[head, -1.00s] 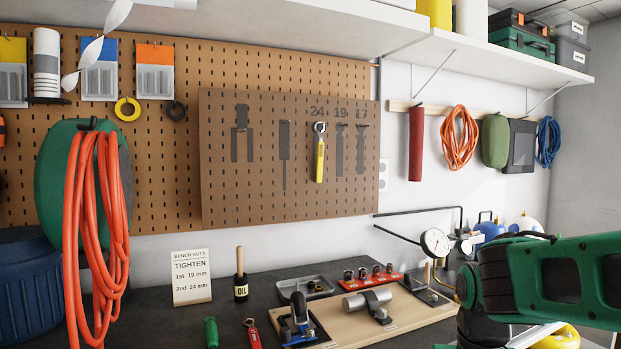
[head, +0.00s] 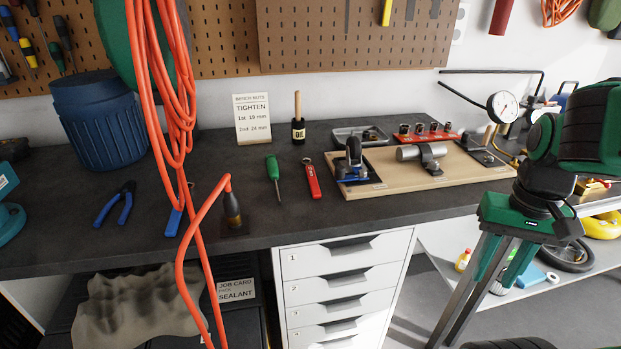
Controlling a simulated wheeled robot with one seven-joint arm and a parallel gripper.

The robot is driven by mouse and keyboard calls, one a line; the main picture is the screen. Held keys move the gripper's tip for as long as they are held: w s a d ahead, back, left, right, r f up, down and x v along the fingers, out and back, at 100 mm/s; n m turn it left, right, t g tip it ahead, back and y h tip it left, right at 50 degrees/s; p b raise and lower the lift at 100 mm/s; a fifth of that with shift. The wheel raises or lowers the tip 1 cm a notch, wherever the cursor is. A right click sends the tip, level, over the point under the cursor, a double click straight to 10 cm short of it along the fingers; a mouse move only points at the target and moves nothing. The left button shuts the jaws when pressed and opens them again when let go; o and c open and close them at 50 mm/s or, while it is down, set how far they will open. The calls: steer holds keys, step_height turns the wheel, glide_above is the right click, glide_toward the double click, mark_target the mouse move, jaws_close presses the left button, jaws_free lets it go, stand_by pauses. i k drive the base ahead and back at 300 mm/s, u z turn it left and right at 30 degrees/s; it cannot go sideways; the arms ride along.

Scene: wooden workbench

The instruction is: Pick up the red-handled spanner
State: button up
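The red-handled spanner (head: 312,180) lies on the dark worktop, its metal ring end towards the back wall and its red handle towards the front edge. It lies between a green-handled screwdriver (head: 273,175) and the wooden fixture board. My gripper (head: 495,281) hangs at the right, beyond the bench's front edge and well away from the spanner. Its fingers look apart, with nothing visible between them; the tips are partly confused with grey bars behind or beside them.
The fixture board (head: 385,189) with a blue clamp (head: 354,167) stands right of the spanner. An orange cable (head: 165,90) hangs at left. Blue pliers (head: 116,204) lie far left. Worktop before the spanner is clear.

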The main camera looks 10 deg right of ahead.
mark_target(316, 193)
steer(key=k, duration=1.05)
steer(key=u, duration=0.4)
steer(key=i, duration=1.5)
steer(key=z, duration=0.4)
